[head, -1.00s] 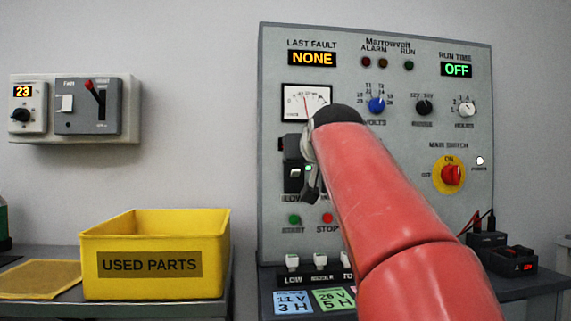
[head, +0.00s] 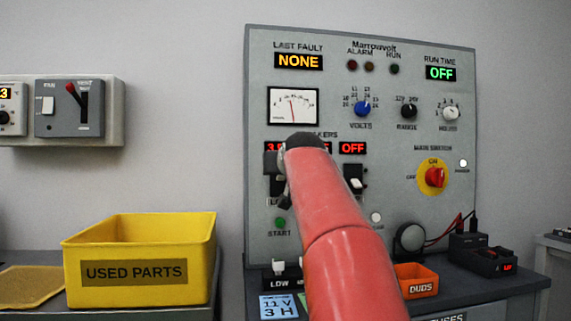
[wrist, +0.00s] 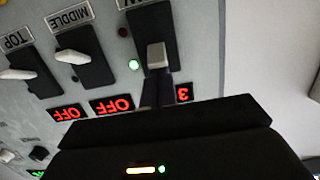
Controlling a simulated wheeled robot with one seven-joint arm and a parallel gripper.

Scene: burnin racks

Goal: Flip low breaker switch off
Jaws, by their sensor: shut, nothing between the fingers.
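The low breaker (head: 277,187) is a black switch housing on the left of the panel's breaker row, under a red display starting with 3. My arm hides much of it in the head view. In the wrist view, which is upside down, its pale lever (wrist: 156,55) is in view, with a lit green lamp (wrist: 134,64) beside it. My gripper (wrist: 160,92) is shut and empty, its fingers close to this lever on the display side; I cannot tell whether they touch. In the head view my gripper (head: 285,198) is in front of the low breaker.
The middle (wrist: 83,56) and top (wrist: 30,72) breakers sit beside it, both displays reading OFF. A red main switch (head: 434,177) is at the right of the panel. A yellow bin (head: 130,271) and an orange DUDS bin (head: 416,281) stand on the counters.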

